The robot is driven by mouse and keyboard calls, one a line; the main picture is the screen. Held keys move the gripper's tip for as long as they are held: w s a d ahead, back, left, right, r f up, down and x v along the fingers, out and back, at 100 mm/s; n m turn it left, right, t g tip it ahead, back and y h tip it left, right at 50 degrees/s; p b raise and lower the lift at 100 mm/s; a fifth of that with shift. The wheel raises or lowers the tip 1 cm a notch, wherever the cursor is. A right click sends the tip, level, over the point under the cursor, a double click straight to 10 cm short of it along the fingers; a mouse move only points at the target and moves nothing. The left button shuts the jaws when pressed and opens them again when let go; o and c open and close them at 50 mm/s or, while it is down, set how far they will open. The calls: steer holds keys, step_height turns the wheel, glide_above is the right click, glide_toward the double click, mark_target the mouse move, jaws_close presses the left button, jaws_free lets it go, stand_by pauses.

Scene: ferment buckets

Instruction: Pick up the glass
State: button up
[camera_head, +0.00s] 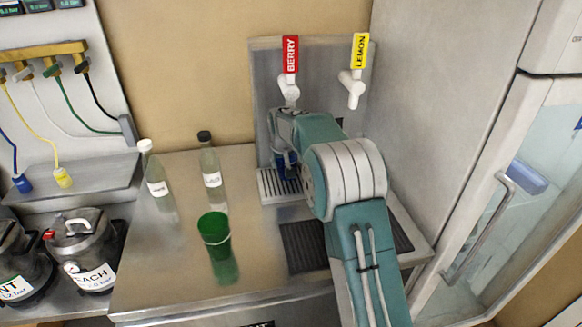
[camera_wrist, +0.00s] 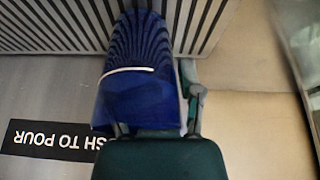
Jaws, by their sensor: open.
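A blue ribbed glass (camera_wrist: 138,95) fills the middle of the wrist view, against the slatted drip tray (camera_wrist: 240,15). In the head view the blue glass (camera_head: 285,162) shows only partly, behind my arm, under the berry tap. My gripper (camera_wrist: 157,115) is open, with its fingers close to the glass on either side; I cannot tell whether they touch it. In the head view my arm hides most of the gripper. A second, green glass (camera_head: 214,230) stands on the counter to the left.
Two labelled bottles (camera_head: 155,175) (camera_head: 211,170) stand behind the green glass. The berry tap (camera_head: 289,85) and lemon tap (camera_head: 353,88) hang above the drip tray. A dark mat (camera_head: 303,247) lies in front. Metal pots (camera_head: 85,245) stand left, and a glass-door fridge (camera_head: 510,190) stands right.

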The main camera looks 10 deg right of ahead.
steer(key=shift+w+a, duration=0.1)
steer(key=shift+a, duration=0.25)
steer(key=shift+d, duration=0.1)
steer(key=c, duration=0.5)
steer(key=shift+d, duration=0.25)
jaws_close()
steer(key=shift+r, duration=0.1)
steer(key=shift+a, duration=0.15)
